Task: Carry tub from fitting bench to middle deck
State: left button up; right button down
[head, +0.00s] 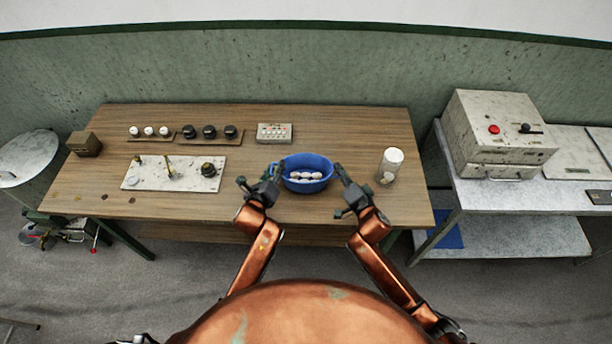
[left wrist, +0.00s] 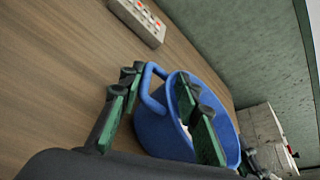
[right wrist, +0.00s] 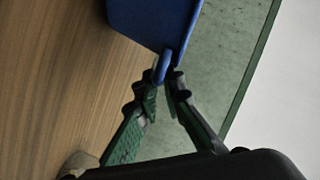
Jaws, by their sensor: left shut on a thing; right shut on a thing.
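The blue tub (head: 307,158) holds several pale round items (head: 305,175). It is over the wooden bench (head: 330,120), near the front edge, and looks upright; I cannot tell whether it touches the top. My left gripper (head: 270,175) is at the tub's left side, its fingers around a looped handle (left wrist: 151,92) in the left wrist view. My right gripper (head: 342,176) is at the right side, shut on the other handle (right wrist: 163,66) in the right wrist view. The tub's body (right wrist: 155,20) shows there only in part.
A white canister (head: 391,162) stands to the right on the bench. A white plate with fittings (head: 150,175), black and white knobs, and a button box (head: 274,133) are left and behind. A grey metal bench (head: 500,195) with a lower shelf (head: 510,238) and a machine (head: 500,125) is at right.

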jog(key=r+p, duration=0.2)
jog(key=r, duration=0.1)
jog(key=d+r+p, duration=0.1)
jog(key=r, duration=0.1)
jog(key=shift+w+p, duration=0.1)
jog(key=shift+p, duration=0.2)
jog(key=shift+f+h, duration=0.1)
jog(key=shift+h, duration=0.2)
